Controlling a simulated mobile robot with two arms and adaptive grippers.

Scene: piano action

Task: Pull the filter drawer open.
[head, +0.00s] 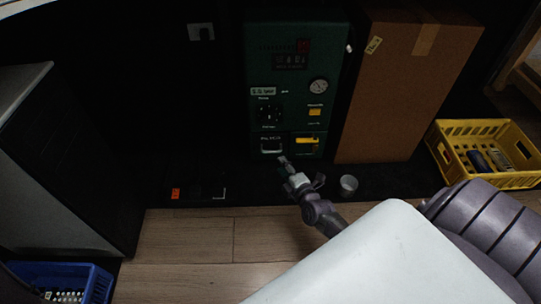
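A dark green machine (265,105) stands against the black back wall. Low on its front is what looks like the filter drawer (271,146), a dark panel with small lettering and a light handle; the lettering is too small to read. It looks closed, flush with the front. My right gripper (300,172) is in front of and below the machine, a little right of this handle. Its fingers look spread, with nothing between them. It appears apart from the handle, though the exact gap is hard to tell. My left gripper is not in view.
A yellow part (306,141) sits right of the drawer handle. A tall cardboard box (395,95) stands close on the right, with a small metal cup (348,184) on the floor before it. A yellow crate (447,168) is far right, a blue crate (98,278) lower left.

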